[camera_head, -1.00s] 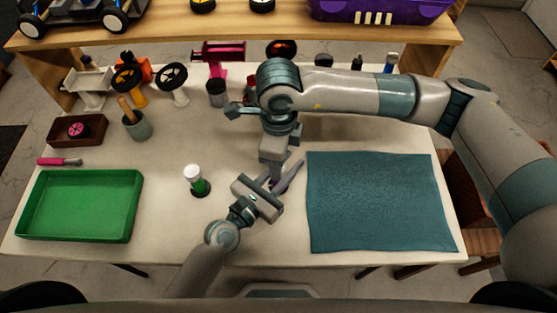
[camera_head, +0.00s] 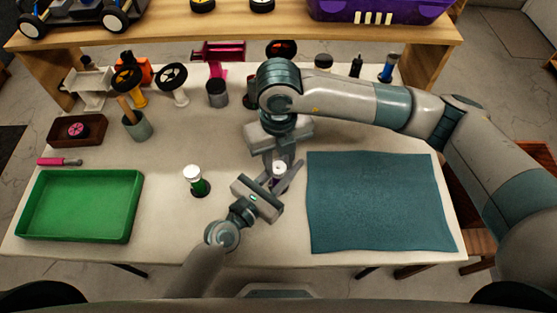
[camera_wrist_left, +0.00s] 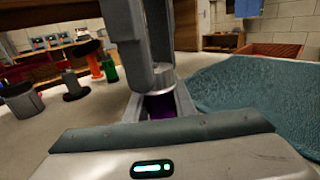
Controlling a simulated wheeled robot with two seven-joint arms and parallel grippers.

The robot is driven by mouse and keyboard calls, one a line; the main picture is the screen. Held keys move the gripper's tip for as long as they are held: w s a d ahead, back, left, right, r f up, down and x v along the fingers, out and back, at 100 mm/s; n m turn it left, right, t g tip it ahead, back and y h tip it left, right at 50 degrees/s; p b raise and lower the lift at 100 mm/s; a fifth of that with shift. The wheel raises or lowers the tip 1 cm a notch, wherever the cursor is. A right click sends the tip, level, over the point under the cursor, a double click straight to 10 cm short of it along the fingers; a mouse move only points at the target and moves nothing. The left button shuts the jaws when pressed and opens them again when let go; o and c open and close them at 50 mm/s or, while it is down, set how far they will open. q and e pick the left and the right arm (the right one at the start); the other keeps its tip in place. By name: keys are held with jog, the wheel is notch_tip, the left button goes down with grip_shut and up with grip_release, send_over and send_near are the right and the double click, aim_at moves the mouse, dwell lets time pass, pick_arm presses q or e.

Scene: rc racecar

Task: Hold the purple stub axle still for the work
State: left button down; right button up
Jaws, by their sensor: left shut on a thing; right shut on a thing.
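The purple stub axle (camera_wrist_left: 160,106) stands between my left gripper's fingers in the left wrist view, mostly hidden by the gripper body and the part above it. My left gripper (camera_head: 283,178) is shut on it above the table, left of the teal mat. My right gripper (camera_head: 277,163) reaches down from above, shut on a pale grey round part (camera_wrist_left: 160,76) directly over the axle. That part also shows as a whitish disc in the head view (camera_head: 278,168). I cannot tell whether it is seated on the axle.
A teal mat (camera_head: 380,205) lies to the right. A green tray (camera_head: 80,205) lies at the left. Cups, wheels and stands fill the back, under a wooden shelf (camera_head: 240,27).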

aim_at(279, 166)
jog(key=m, duration=0.6)
jog(key=shift+m, duration=0.3)
jog(key=m, duration=0.5)
jog(key=shift+m, duration=0.4)
jog(key=o, duration=1)
jog(key=shift+o, duration=0.2)
jog(key=shift+r, duration=0.1)
notch_tip(279, 166, up, 12)
